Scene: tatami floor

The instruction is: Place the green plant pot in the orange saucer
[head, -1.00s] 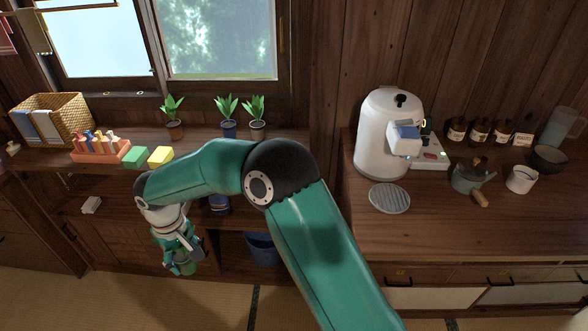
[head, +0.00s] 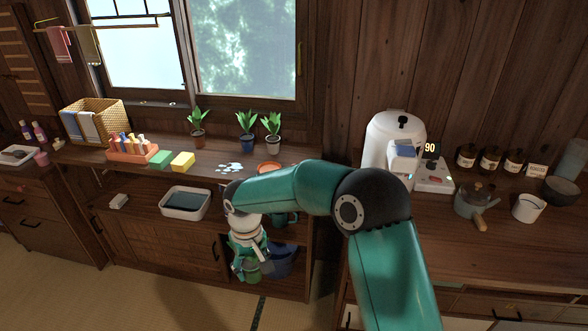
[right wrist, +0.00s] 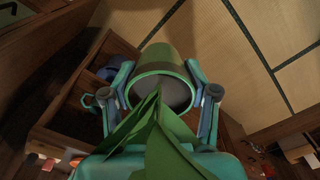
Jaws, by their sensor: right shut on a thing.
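The green plant pot (head: 253,271) hangs low in front of the shelf unit, held by my right gripper (head: 249,264). In the right wrist view the two fingers close on the sides of the green pot (right wrist: 172,58), and its long green leaves (right wrist: 152,135) point toward the camera. The orange saucer (head: 268,167) lies on the counter top, above and behind the held pot; my right arm partly hides it. My left gripper is not in view.
Potted plants (head: 246,125) line the back of the counter under the window. A white basin (head: 187,202) and a blue bucket (head: 285,263) sit on the shelves below.

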